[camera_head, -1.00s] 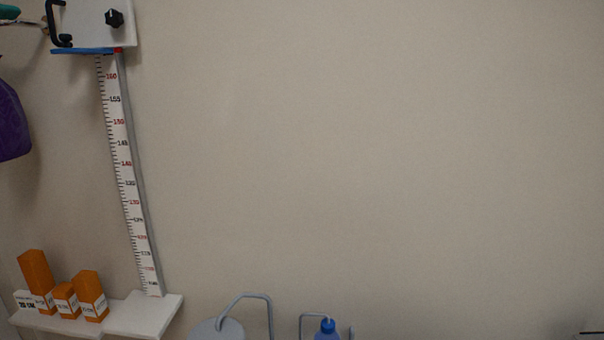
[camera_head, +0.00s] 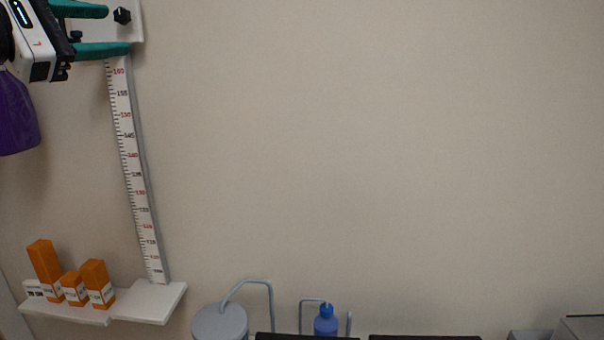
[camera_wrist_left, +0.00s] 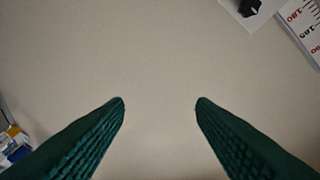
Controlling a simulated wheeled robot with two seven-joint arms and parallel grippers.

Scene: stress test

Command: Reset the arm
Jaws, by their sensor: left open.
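My left gripper (camera_head: 118,29) is at the upper left of the head view, in front of the top of a wall-mounted height scale. Its two green fingers are spread apart and point right, with nothing between them. In the left wrist view the open fingers (camera_wrist_left: 160,102) face bare wall. My right gripper is in neither view.
The height scale (camera_head: 133,170) runs down to a white shelf (camera_head: 155,302) with orange boxes (camera_head: 45,268). A purple thing (camera_head: 15,115) hangs at the left. A grey round container (camera_head: 220,322) and a blue bottle (camera_head: 325,322) stand low. The wall is clear at centre and right.

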